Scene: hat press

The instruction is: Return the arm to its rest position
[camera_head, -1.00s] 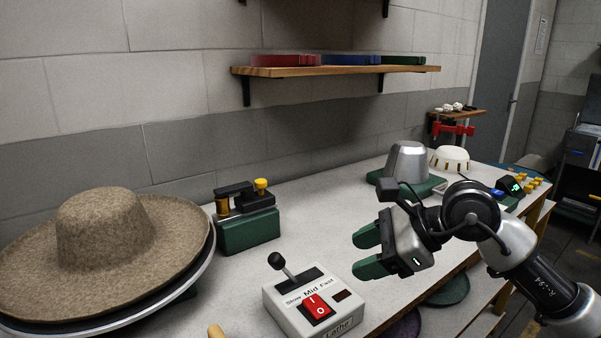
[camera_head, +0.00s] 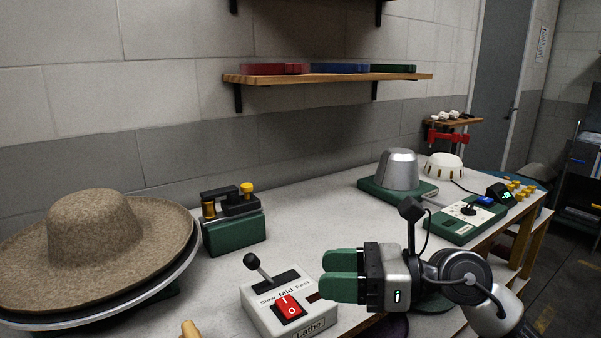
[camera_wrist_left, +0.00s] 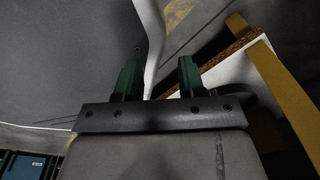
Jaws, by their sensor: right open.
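My right gripper (camera_head: 326,274) is in the lower middle of the head view. Its two green fingers point left, open and empty, beside the right end of the lathe control box (camera_head: 290,306). Whether it touches the box I cannot tell. My right arm comes in from the lower right. My left gripper (camera_wrist_left: 160,75) shows only in the left wrist view, where its two green fingers stand apart with nothing held between them.
A brown felt hat (camera_head: 92,228) lies on a round plate at left. A green device (camera_head: 233,230) stands behind the control box. A metal hat block (camera_head: 398,169) and a control panel (camera_head: 467,217) are on the bench at right. A wooden shelf (camera_head: 330,78) hangs above.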

